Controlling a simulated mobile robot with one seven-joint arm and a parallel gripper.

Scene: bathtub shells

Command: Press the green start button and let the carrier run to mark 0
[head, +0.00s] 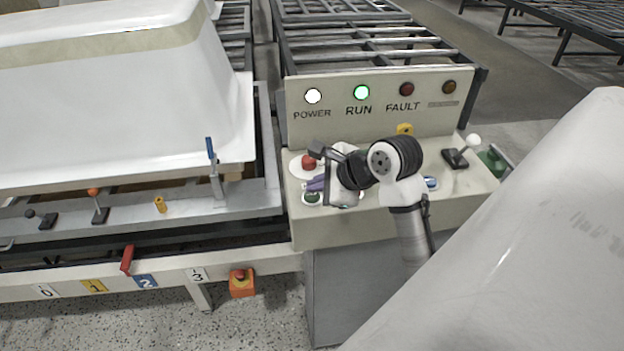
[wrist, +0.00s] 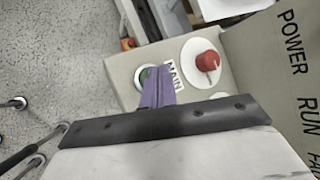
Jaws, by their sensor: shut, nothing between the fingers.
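The green start button (head: 312,198) sits at the front left of the control console (head: 340,232). In the wrist view the green button (wrist: 143,76) is partly hidden by the purple fingers. My gripper (head: 315,185) is shut and empty, with its fingertips over or very near the button; contact cannot be told. The fingers also show in the wrist view (wrist: 157,86). The RUN lamp (head: 362,92) glows green and the POWER lamp (head: 313,96) white. The carrier (head: 240,200) bears a white tub shell (head: 120,100). A red pointer (head: 127,260) hangs between marks 1 (head: 94,286) and 2 (head: 145,282).
A white-knobbed lever (head: 466,149) is at the console's right. Mark 0 (head: 43,290) is at the rail's left. A white shell (head: 530,250) fills the lower right.

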